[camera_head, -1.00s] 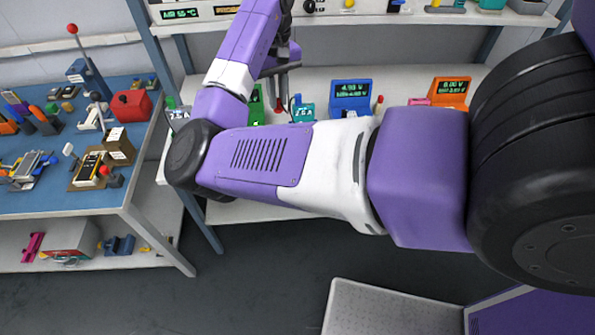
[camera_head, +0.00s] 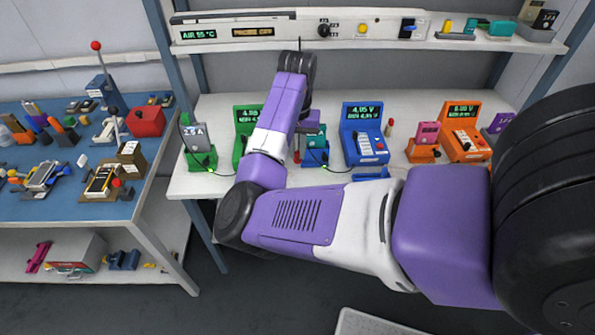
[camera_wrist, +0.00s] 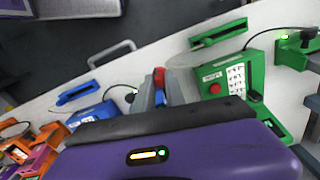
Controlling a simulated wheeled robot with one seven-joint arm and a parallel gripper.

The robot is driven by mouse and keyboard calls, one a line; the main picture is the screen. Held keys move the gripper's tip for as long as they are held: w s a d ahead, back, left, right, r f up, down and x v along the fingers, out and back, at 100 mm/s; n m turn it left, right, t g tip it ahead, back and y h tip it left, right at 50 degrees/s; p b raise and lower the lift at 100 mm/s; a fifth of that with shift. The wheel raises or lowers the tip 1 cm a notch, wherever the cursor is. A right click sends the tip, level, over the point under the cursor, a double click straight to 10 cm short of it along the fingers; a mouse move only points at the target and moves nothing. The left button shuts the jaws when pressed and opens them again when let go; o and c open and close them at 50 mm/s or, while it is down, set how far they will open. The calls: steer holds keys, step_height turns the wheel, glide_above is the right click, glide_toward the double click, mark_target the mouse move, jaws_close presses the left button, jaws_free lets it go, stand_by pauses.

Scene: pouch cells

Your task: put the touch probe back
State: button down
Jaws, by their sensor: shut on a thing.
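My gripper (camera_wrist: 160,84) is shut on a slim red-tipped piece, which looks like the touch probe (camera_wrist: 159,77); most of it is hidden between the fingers. In the head view the red piece (camera_head: 297,156) hangs upright below my wrist, above the bench between the green tester and the teal cell dock. The green tester (camera_head: 242,148) is partly hidden by my arm; in the wrist view it (camera_wrist: 248,85) is right of the fingers. The blue tester (camera_head: 362,140) reads about 4.95 V. A green tray (camera_wrist: 218,35) lies near the bench edge.
Cables run between docks and testers. A blue tray (camera_head: 371,175) lies at the front edge. A shelf (camera_head: 440,40) overhangs behind.

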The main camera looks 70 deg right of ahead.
mark_target(298, 152)
step_height(298, 152, down, 9)
steer(key=shift+r, duration=0.1)
stand_by(0.3)
steer(key=c, duration=1.4)
jaws_free()
step_height(298, 152, up, 12)
steer(key=shift+r, duration=0.1)
